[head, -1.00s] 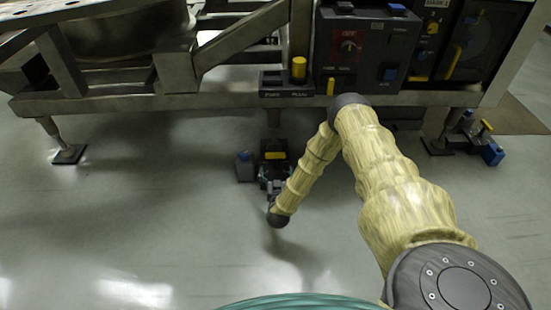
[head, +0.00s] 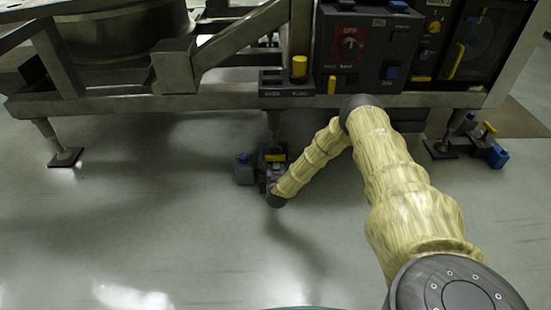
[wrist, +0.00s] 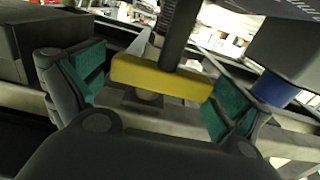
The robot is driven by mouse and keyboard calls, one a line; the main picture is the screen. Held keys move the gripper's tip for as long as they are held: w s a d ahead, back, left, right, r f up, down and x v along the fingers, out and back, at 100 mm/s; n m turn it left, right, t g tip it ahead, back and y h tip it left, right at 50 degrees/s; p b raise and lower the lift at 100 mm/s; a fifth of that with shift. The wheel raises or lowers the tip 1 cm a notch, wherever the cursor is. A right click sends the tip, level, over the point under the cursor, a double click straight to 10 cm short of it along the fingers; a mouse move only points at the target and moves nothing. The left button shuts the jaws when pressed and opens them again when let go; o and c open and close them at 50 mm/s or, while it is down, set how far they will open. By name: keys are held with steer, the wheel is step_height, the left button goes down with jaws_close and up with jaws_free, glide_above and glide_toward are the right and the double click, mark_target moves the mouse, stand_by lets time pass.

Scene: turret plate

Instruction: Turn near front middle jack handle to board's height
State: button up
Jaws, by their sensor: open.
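The front middle jack (head: 264,157) stands on the floor under the frame's near beam. Its yellow handle (wrist: 162,80) is a bar lying across the wrist view between my two open fingers, with the dark screw post (wrist: 178,35) behind it. The handle also shows small in the head view (head: 275,157). My gripper (wrist: 158,95) is open around the bar, with a green pad near each end; I cannot tell whether either pad touches. In the head view my gripper (head: 273,186) is at the jack's near side, partly hidden by my wrist.
A grey block with a blue knob (head: 244,168) stands just left of the jack; its blue part shows at right in the wrist view (wrist: 283,92). The heavy frame beam (head: 180,102) and control box (head: 366,50) are above. The floor in front is clear.

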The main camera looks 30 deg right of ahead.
steer(key=c, duration=0.9)
steer(key=shift+c, duration=0.2)
steer(key=shift+a+m+g+h, duration=0.1)
steer(key=shift+m+g+h, duration=0.2)
steer(key=shift+m+h, duration=0.15)
steer(key=shift+r+m+g+h+p, duration=0.1)
steer(key=shift+m+g+h+p, duration=0.5)
steer(key=shift+h, duration=0.15)
steer(key=m+g+h, duration=0.3)
steer(key=shift+g, duration=0.4)
steer(key=m+g+h, duration=0.1)
steer(key=g, duration=0.1)
steer(key=m+g+b, duration=0.1)
steer(key=m+g, duration=0.1)
steer(key=m+g+h, duration=0.1)
steer(key=g, duration=0.1)
steer(key=shift+f+h, duration=0.25)
steer(key=shift+h, duration=0.05)
steer(key=shift+m+g+b, duration=0.95)
steer(key=shift+m+g, duration=0.3)
steer(key=shift+g, duration=0.55)
steer(key=shift+r, duration=0.1)
